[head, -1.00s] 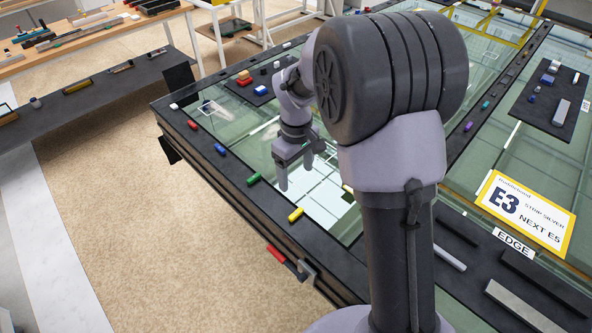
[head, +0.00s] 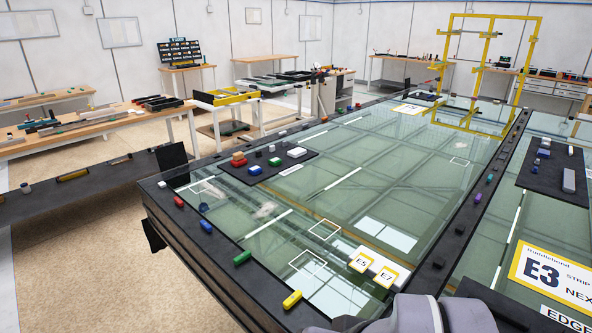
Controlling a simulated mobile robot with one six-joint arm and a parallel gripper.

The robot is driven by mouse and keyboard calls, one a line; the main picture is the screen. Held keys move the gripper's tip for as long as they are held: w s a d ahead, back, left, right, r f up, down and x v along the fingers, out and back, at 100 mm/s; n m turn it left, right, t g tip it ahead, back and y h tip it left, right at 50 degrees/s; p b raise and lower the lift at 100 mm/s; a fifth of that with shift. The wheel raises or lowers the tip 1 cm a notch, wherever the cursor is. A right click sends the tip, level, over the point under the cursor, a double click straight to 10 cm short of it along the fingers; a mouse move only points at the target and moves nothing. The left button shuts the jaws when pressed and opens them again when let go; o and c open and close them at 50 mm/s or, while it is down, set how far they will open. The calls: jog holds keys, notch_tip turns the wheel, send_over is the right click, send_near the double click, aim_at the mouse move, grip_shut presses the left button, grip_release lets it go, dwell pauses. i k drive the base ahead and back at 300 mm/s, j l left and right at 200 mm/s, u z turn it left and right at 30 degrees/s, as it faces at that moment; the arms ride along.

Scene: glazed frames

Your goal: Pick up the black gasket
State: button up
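I cannot pick out the black gasket with certainty; black pieces blend into the dark frame and mats. Small dark pieces lie along the dark middle bar (head: 446,246) of the large glazed frame, too small to identify. A dark mat (head: 236,176) on the glass at the left bears red, blue, green and white blocks. Another dark mat (head: 552,185) at the right bears several grey and bluish pieces. My gripper is not in view; only a grey-purple part of my arm shows at the bottom edge.
Red, blue, green and yellow pieces, the nearest a yellow one (head: 292,299), line the frame's left edge. Cards E5 (head: 361,262) and E7 (head: 384,277) lie on the glass. A yellow rack (head: 485,75) rises behind.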

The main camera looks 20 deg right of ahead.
aim_at(509, 318)
jog(key=z, duration=1.85)
